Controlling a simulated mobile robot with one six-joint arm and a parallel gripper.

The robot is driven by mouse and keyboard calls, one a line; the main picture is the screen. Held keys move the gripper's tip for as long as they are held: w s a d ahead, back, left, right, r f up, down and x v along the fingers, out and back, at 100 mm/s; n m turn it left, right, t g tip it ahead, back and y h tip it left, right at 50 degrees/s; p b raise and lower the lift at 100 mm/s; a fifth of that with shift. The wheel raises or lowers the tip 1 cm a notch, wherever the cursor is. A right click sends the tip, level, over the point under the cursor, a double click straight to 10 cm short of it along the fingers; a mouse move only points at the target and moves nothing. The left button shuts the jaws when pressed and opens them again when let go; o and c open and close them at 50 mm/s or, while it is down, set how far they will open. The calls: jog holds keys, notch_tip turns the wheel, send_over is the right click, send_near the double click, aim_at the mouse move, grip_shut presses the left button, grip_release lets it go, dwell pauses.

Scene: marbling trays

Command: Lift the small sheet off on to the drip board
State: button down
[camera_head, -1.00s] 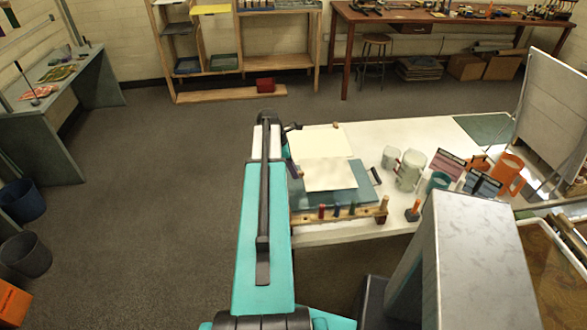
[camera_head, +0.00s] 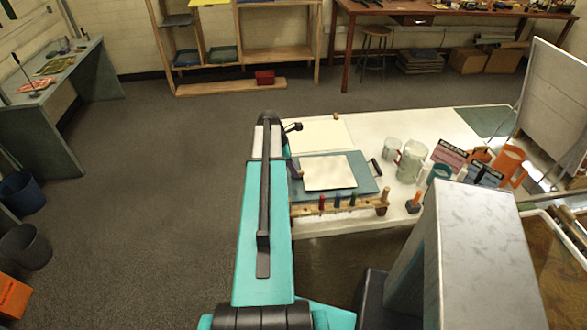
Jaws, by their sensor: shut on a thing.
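The small sheet (camera_head: 328,172) is a cream rectangle over the blue-grey tray (camera_head: 365,190), its edges slightly wavy. I cannot tell whether it rests in the tray or hangs just above it. Behind the tray lies a larger flat cream panel (camera_head: 320,135), which may be the drip board. My teal arm reaches forward along the left side of the table, and its far end is left of the panel.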

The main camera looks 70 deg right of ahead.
jog(key=c, duration=1.2)
grip_release()
jog(key=shift+w+r, duration=0.1)
jog(key=shift+r, duration=0.05)
jog(key=d+p+v, duration=0.1)
jog(key=p+v, duration=0.4)
jog(key=v, duration=0.3)
jog(key=shift+a+r, duration=0.35)
jog(key=shift+a, duration=0.1)
dwell(0.9)
dwell(0.8)
